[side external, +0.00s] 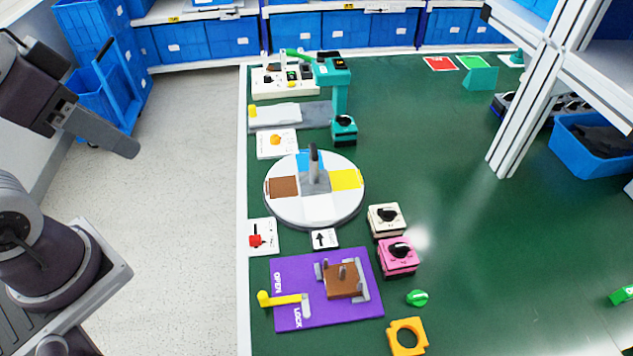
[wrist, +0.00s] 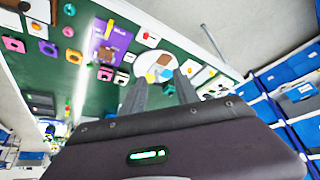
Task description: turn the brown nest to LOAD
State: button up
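A round white turntable (side external: 315,212) stands on the green table with an upright grey handle (side external: 314,160) at its centre. Its coloured nests are brown (side external: 284,187) at the left, blue (side external: 308,160) at the back, yellow (side external: 346,179) at the right and white (side external: 319,208) at the front. A small white card with a black arrow (side external: 324,239) lies at its front edge; its lettering is too small to read. My gripper (side external: 130,148) is raised at the left, well away from the turntable. In the wrist view its two fingers are apart and empty, with the turntable (wrist: 150,75) beyond them.
A purple OPEN/LOCK plate (side external: 290,262) with a brown block and yellow-ended lever is in front. White (side external: 386,220) and pink (side external: 398,257) knob boxes stand to the right. A teal post device (side external: 340,90) stands behind. A white frame post (side external: 520,120) rises at the right.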

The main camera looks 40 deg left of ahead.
jog(key=w+r+n+g, duration=0.1)
jog(key=w+r+n, duration=0.15)
jog(key=w, duration=0.65)
jog(key=n+g, duration=0.4)
jog(key=n, duration=0.2)
send_over(314, 148)
notch_tip(314, 148, down, 17)
jog(key=shift+n+g, duration=0.25)
jog(key=shift+g, duration=0.05)
notch_tip(314, 148, down, 8)
jog(key=shift+f, duration=0.15)
grip_shut()
